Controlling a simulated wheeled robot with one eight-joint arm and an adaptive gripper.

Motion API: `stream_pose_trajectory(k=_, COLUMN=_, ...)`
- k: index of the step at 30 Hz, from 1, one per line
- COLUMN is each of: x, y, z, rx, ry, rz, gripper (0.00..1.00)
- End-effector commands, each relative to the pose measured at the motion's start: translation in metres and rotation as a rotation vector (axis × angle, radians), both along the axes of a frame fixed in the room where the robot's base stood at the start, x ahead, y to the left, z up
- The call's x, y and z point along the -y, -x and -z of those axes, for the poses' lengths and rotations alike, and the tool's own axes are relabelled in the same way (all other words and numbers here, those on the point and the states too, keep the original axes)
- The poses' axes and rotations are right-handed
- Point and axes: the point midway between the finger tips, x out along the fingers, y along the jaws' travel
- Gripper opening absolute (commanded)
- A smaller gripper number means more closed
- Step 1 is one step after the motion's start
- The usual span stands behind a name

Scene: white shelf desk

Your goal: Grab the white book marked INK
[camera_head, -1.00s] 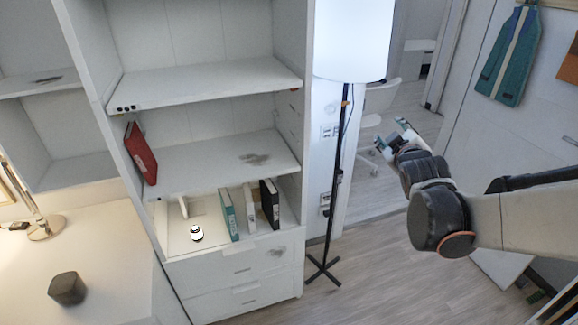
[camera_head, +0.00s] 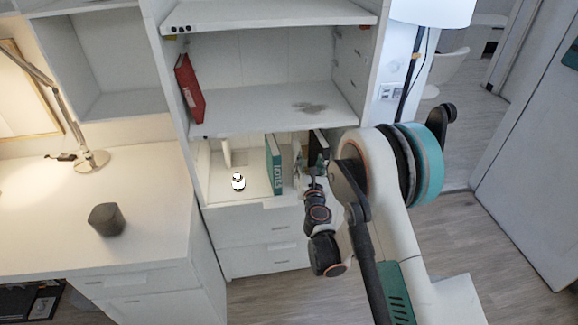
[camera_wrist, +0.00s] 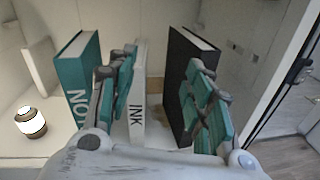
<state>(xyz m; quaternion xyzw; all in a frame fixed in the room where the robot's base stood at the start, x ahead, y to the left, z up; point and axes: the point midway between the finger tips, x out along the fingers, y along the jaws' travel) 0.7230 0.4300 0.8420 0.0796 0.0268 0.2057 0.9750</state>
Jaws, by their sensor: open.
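The white book marked INK (camera_wrist: 138,100) stands upright on the lower shelf, spine towards me, in the wrist view. My gripper (camera_wrist: 162,72) is open at the books, with the INK book between its fingers, nearer the left one. The left finger is by the gap between the INK book and a teal book (camera_wrist: 78,85). The right finger overlaps a black book (camera_wrist: 180,72) in the picture. I cannot tell whether either finger touches a book. In the head view, my gripper (camera_head: 312,172) is at the shelf front and largely hides the INK book.
The teal book (camera_head: 273,165) stands left of the INK book, the black one (camera_head: 319,143) right. A small white-and-black object (camera_head: 238,181) stands further left on that shelf. A red book (camera_head: 189,88) leans on the shelf above. The shelf board (camera_head: 275,107) above limits height.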

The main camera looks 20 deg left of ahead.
Motion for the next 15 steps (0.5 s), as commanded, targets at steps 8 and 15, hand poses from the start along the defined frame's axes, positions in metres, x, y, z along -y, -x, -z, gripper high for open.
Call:
stream_pose_trajectory(k=8, x=-0.022, y=0.012, z=0.032, rx=0.09, ry=0.148, rz=-0.034, gripper=0.47)
stream_pose_trajectory(k=15, x=-0.032, y=-0.011, z=0.028, rx=0.089, ry=0.147, rz=-0.033, gripper=0.47)
